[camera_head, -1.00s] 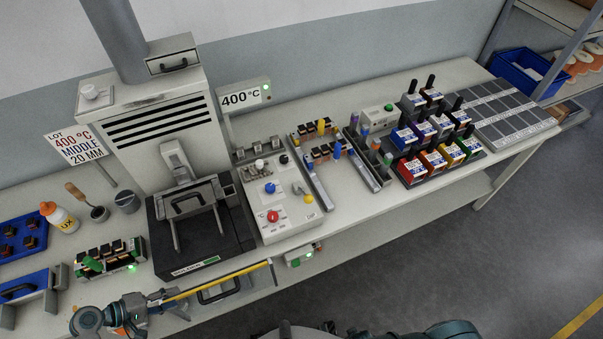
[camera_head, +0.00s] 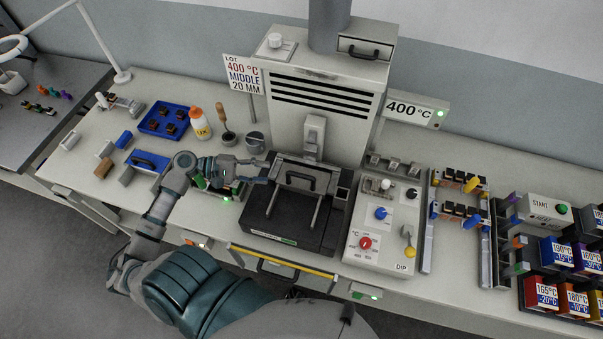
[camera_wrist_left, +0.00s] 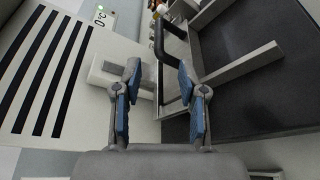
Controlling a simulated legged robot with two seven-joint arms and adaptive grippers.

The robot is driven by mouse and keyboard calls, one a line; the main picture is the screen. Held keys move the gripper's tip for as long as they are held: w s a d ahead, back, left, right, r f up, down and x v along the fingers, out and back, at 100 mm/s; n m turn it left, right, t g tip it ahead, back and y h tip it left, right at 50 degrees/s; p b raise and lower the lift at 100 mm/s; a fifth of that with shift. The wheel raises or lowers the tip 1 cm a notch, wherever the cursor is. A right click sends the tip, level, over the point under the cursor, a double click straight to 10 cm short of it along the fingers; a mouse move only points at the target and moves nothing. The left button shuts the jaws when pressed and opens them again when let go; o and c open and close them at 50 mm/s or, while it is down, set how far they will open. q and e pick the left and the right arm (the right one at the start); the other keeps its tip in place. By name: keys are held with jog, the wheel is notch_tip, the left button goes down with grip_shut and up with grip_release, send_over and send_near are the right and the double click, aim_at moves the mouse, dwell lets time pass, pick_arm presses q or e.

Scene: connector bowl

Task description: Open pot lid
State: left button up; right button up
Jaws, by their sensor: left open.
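The solder pot (camera_head: 258,226) is a dark square block in front of the grey machine, with a grey lid (camera_head: 301,172) on top. The lid's black handle (camera_head: 295,182) is an upright loop; in the left wrist view the handle (camera_wrist_left: 159,50) lies just beyond my fingertips. My left gripper (camera_head: 262,170) is open and empty at the left side of the pot, short of the handle. In the left wrist view its two blue-padded fingers (camera_wrist_left: 157,72) stand apart with nothing between them. My right gripper is not in view.
A control panel (camera_head: 375,245) with coloured knobs stands right of the pot. The machine's vented housing (camera_head: 325,95) rises behind it. A glue bottle (camera_head: 200,124), a cup (camera_head: 254,143) and a blue tray (camera_head: 165,118) sit to the left. A yellow bar (camera_head: 282,264) runs along the front.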

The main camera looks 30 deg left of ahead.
aim_at(292, 175)
pick_arm(q)
jog(key=p+x, duration=0.1)
jog(key=x, duration=1.1)
jog(key=shift+w+f, duration=0.15)
jog(key=shift+w, duration=0.1)
grip_shut()
